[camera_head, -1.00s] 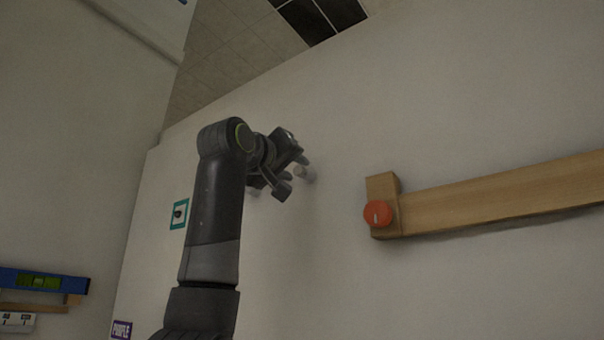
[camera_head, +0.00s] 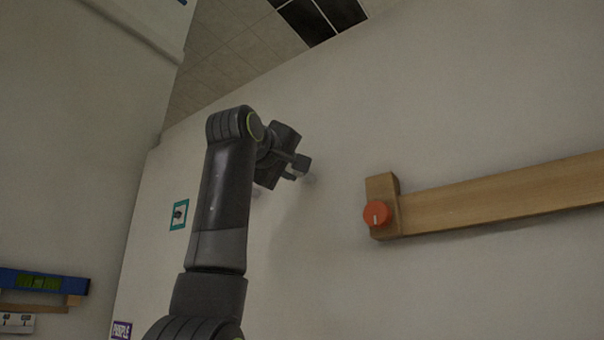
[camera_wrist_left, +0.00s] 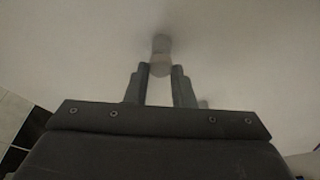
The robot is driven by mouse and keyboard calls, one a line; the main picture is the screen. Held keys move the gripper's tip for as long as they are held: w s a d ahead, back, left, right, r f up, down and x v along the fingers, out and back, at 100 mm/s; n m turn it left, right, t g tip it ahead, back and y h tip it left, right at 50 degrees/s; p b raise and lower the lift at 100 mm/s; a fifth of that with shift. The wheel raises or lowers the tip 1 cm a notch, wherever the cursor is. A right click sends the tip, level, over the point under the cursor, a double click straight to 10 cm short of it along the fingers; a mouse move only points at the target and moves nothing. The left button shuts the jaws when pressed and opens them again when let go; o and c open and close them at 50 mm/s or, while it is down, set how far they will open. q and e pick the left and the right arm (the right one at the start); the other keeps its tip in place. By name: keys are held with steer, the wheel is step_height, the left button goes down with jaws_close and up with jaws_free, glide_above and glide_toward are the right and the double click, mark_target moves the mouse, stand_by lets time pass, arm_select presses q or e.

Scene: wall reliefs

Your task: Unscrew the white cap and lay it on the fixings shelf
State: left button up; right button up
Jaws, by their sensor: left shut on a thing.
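My left gripper (camera_head: 300,172) is up against the large pale wall, its wrist rolled over. In the left wrist view its two fingers are shut on a small whitish round piece, which I take as the white cap (camera_wrist_left: 160,68). A pale cylinder end shows just past the fingertips. I cannot tell whether the cap is still on its mount. In the head view the gripper mostly hides the cap; only a faint pale bit shows beside the fingertips. My right gripper is not in view. No shelf is clearly marked as the fixings shelf.
A teal-framed square (camera_head: 179,214) and a purple label (camera_head: 121,330) are at left. A blue level (camera_head: 40,282) lies on a wooden ledge at lower left. Wall above my gripper is bare.

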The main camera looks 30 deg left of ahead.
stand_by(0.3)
arm_select(q)
steer(key=shift+n+g+y+p, duration=0.4)
steer(key=shift+n+g, duration=0.1)
steer(key=shift+n, duration=2.3)
steer(key=n+g+p, duration=0.1)
steer(key=n, duration=0.2)
steer(key=shift+s+r, duration=0.1)
steer(key=shift+o, duration=1.2)
steer(key=shift+c, duration=0.7)
